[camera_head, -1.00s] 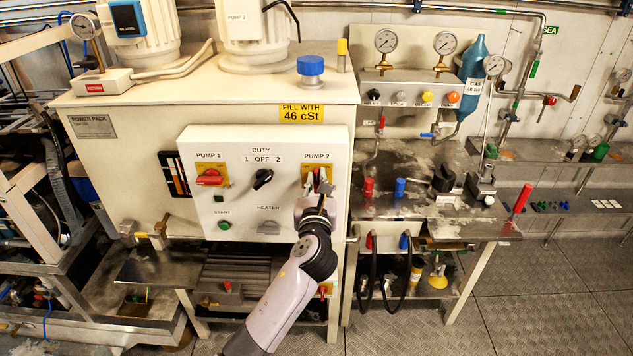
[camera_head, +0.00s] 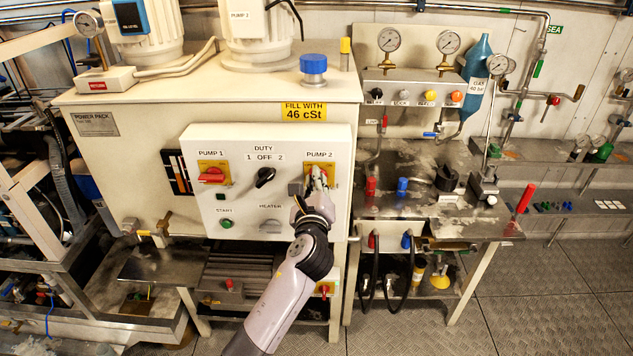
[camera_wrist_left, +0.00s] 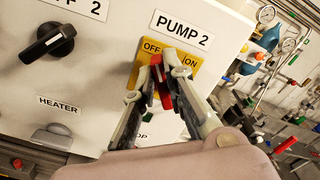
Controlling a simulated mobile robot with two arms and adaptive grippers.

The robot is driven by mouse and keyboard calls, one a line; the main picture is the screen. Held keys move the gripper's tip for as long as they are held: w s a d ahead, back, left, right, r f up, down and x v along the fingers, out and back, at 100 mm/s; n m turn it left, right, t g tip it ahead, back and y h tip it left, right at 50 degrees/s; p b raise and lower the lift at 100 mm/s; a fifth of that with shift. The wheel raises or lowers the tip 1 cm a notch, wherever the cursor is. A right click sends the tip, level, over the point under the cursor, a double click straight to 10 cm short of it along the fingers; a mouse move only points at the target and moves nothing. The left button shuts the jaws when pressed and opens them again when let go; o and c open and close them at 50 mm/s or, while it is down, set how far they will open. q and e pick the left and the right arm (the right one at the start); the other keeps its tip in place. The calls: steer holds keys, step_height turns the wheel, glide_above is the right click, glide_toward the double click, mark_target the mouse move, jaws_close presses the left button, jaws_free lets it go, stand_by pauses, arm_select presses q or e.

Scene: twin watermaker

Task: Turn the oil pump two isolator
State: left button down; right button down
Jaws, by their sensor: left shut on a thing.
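The pump two isolator is a red handle (camera_wrist_left: 162,88) on a yellow plate (camera_wrist_left: 183,62) marked OFF and ON, under the PUMP 2 label on the white control panel. My left gripper (camera_wrist_left: 162,68) has its two fingers on either side of the red handle and is shut on it. In the head view the left gripper (camera_head: 317,178) covers most of the isolator, and only part of its yellow plate (camera_head: 330,169) shows. In the left wrist view the handle looks nearly upright, tilted with the fingers. My right gripper is in neither view.
The PUMP 1 isolator (camera_head: 211,175) and the black DUTY knob (camera_head: 265,178) sit left on the same panel (camera_head: 245,200). A grey HEATER knob (camera_head: 270,226) and green START button (camera_head: 227,223) are below. A steel bench (camera_head: 430,215) stands to the right.

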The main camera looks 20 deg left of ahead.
arm_select(q)
steer(key=n+b, duration=0.1)
steer(key=n, duration=0.2)
steer(key=f+n+b, duration=0.1)
steer(key=n, duration=0.3)
steer(key=n+b, duration=0.1)
steer(key=n, duration=0.3)
steer(key=shift+s+a+f+b, duration=0.15)
steer(key=shift+a+f+b, duration=0.2)
steer(key=shift+a+b, duration=0.05)
steer(key=c, duration=1.6)
jaws_free()
steer(key=shift+c, duration=0.2)
steer(key=v, duration=1.2)
